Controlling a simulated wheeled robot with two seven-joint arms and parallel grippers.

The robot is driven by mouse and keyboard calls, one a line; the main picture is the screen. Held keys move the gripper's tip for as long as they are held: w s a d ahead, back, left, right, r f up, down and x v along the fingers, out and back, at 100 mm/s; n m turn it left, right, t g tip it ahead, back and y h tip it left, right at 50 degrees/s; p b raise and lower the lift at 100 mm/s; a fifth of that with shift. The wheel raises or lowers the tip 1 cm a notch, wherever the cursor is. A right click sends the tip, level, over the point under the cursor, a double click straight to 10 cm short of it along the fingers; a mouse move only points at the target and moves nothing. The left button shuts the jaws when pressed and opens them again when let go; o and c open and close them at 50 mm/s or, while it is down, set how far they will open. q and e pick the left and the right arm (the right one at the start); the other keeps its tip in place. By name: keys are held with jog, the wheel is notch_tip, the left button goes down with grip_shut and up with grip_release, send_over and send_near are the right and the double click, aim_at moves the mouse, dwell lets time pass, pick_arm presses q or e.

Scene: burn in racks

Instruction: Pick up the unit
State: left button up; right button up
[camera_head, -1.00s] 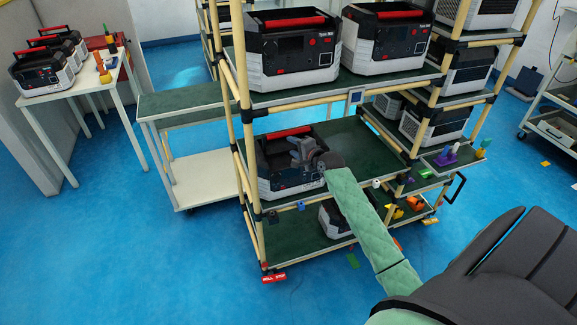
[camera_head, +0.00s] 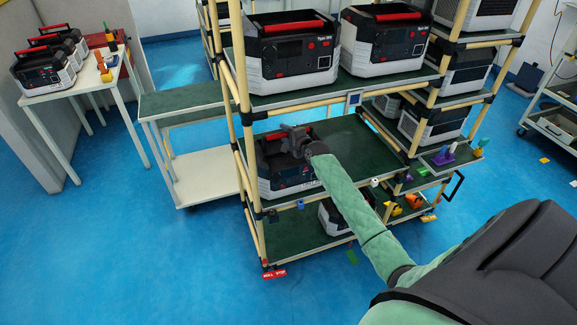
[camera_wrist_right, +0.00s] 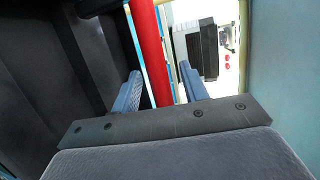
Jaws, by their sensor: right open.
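The unit (camera_head: 280,178) is a dark and light grey box with a red top handle, at the left end of the rack's middle shelf. My right gripper (camera_head: 287,138) is at the top of this unit and hides most of its handle in the head view. In the right wrist view the red handle (camera_wrist_right: 148,45) runs between the two open fingers of the gripper (camera_wrist_right: 160,76). The fingers stand on either side of the bar and are not closed on it. My left gripper is not in view.
Two similar units (camera_head: 292,58) (camera_head: 386,45) stand on the shelf above. A rack post (camera_head: 243,130) is close left of the unit. The middle shelf (camera_head: 362,150) is bare to the right. More units stand on a white table (camera_head: 110,85) at far left.

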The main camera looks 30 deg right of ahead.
grip_shut()
dwell(1.4)
jog(key=shift+w+d+r, duration=0.1)
jog(key=shift+w+r, duration=0.05)
jog(key=shift+r, duration=0.05)
